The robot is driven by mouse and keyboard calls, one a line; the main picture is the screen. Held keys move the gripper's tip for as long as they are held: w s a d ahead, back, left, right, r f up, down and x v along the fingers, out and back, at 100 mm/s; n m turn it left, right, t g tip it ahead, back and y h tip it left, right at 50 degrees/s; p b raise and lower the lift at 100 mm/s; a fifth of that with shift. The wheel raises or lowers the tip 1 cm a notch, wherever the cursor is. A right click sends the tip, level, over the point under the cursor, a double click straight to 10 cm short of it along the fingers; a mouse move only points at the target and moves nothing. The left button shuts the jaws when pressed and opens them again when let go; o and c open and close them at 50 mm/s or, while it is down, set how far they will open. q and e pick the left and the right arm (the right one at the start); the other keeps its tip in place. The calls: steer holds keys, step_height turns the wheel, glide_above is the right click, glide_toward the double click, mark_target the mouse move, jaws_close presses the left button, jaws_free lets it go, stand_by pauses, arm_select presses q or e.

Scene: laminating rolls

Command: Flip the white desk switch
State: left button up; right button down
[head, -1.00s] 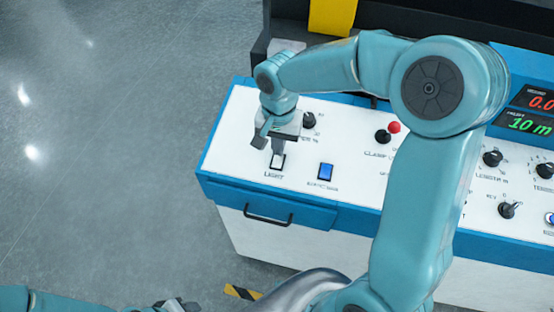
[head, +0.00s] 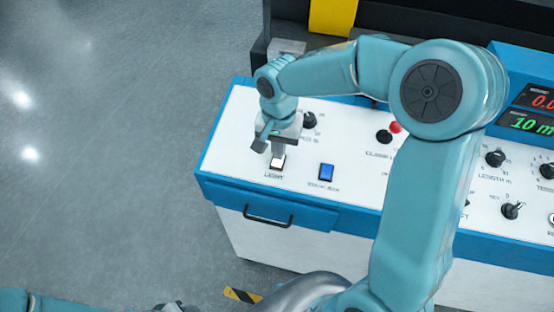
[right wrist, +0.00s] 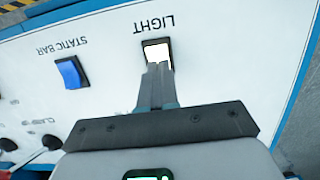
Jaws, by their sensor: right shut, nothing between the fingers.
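The white desk switch (head: 277,164) is a small white rocker in a dark frame, above the word LIGHT on the white panel of the blue-edged console. In the right wrist view the white switch (right wrist: 157,53) shows bright just beyond my fingertips. My right gripper (head: 279,152) is shut and empty, pointing down at the switch. In the right wrist view its fingertips (right wrist: 159,68) overlap the switch's near edge; I cannot tell whether they touch it. A small part of my left gripper (head: 168,307) shows at the bottom edge, mostly cut off.
A blue STATIC BAR switch (head: 326,172) sits right of the white one. Black knobs (head: 309,120) and a red-balled lever (head: 395,127) stand behind and to the right. A drawer handle (head: 267,216) is on the console's front. The floor at left is clear.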

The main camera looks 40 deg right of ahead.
step_height(320, 180, up, 7)
steer(key=p, duration=0.5)
stand_by(0.4)
steer(key=shift+s, duration=0.1)
